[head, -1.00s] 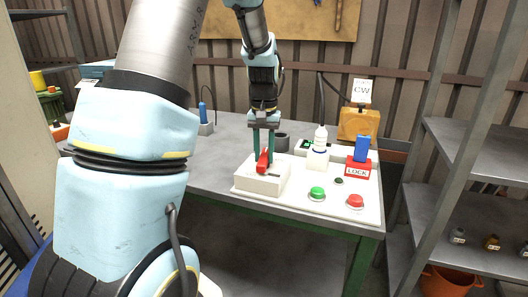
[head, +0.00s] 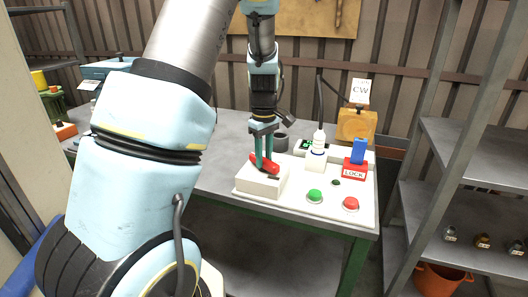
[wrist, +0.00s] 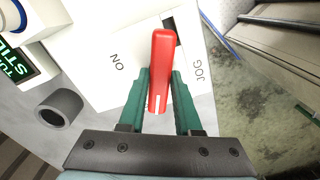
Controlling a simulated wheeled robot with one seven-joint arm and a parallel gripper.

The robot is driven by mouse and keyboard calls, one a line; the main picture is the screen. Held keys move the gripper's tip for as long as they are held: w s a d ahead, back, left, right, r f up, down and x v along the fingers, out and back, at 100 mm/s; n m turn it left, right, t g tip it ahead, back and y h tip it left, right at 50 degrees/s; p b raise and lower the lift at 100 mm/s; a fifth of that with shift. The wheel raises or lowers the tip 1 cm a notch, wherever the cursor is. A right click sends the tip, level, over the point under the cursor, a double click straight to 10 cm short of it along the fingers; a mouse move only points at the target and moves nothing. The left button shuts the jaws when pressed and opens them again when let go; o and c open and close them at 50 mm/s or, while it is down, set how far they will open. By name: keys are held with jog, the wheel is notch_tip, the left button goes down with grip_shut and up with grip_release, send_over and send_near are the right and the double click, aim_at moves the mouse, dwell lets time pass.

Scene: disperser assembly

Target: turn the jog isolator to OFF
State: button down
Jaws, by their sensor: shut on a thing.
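The jog isolator is a white box (head: 262,185) at the left of the white panel, with a red handle (head: 265,164) on top. In the wrist view the red handle (wrist: 162,70) stands between the two green fingers, and the box (wrist: 125,75) bears the words ON and JOG. No OFF mark can be read; part of the box top is hidden by the handle and fingers. My gripper (head: 265,163) comes down from above and is shut on the red handle, also in the wrist view (wrist: 160,98).
A dark grey cup (head: 281,142) stands behind the box. Metal shelves (head: 465,140) are at the right.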

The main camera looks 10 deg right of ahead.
aim_at(264, 159)
jog(key=n+p, duration=0.2)
jog(key=n, duration=0.2)
jog(key=shift+w+r+n+p, duration=0.1)
jog(key=shift+n+p, duration=0.3)
dwell(0.4)
jog(key=c, duration=0.6)
grip_release()
notch_tip(264, 159, up, 11)
jog(key=b, duration=0.1)
jog(key=shift+b, duration=0.4)
jog(key=shift+a+f, duration=0.1)
jog(key=shift+f, duration=0.1)
